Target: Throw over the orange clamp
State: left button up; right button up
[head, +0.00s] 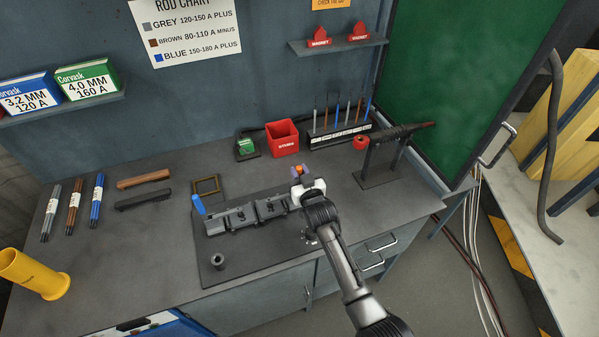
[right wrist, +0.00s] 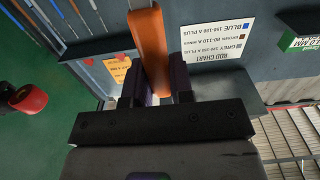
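The orange clamp (head: 298,169) is at the right end of the grey fixture (head: 240,217) on the bench. Its orange bar (right wrist: 150,45) fills much of the space between the fingers in the right wrist view. My right gripper (head: 299,173) is at the clamp, with one finger on each side of the bar. The right wrist view shows the right gripper (right wrist: 162,85) close around the bar, but I cannot tell whether the fingers press on it. The gripper hides the clamp's base. My left gripper is not in view.
A blue clamp handle (head: 198,204) stands tilted at the fixture's left end. A red box (head: 282,138) and a rod rack (head: 340,136) stand behind. A black-handled tool on a stand (head: 378,182) is to the right. A yellow cylinder (head: 35,273) is at far left.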

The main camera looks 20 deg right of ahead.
jog(key=o, duration=0.4)
jog(key=shift+a, duration=0.25)
jog(key=shift+o, duration=0.3)
jog(key=shift+d, duration=0.1)
jog(key=s+p, duration=0.1)
jog(key=s, duration=1.2)
jog(key=shift+s+d, duration=0.3)
jog(key=shift+s, duration=0.1)
